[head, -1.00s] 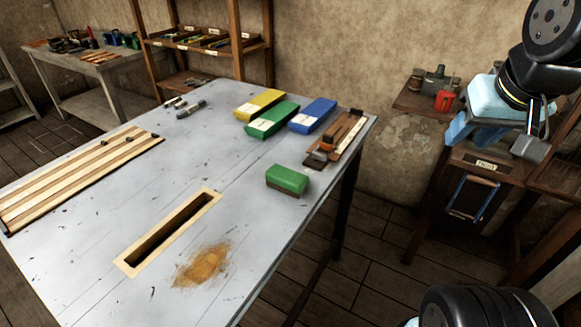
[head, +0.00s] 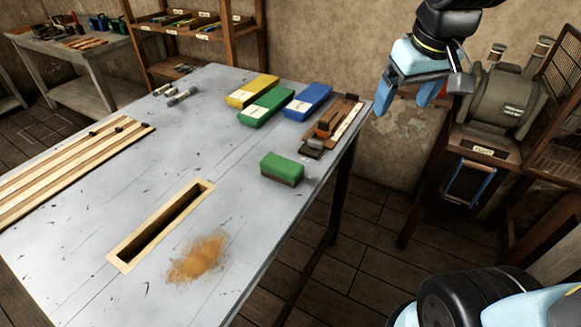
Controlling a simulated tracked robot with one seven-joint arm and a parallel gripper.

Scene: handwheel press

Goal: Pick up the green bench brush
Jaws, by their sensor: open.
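The green bench brush (head: 282,167) is a short block with a green top and a brown lower part. It lies on the grey table (head: 110,205) near the right edge, in the head view. My gripper (head: 404,100) is open and empty, with its blue fingers pointing down. It is in the upper right of the picture, apart from the brush and beyond the table's right edge.
Yellow (head: 252,90), green (head: 266,107) and blue (head: 308,101) boxes stand behind the brush. A wooden plane-like tool (head: 328,123) lies near the right corner. A framed slot (head: 160,226) and brown dust (head: 199,258) are in front. A grey machine (head: 503,98) stands at right.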

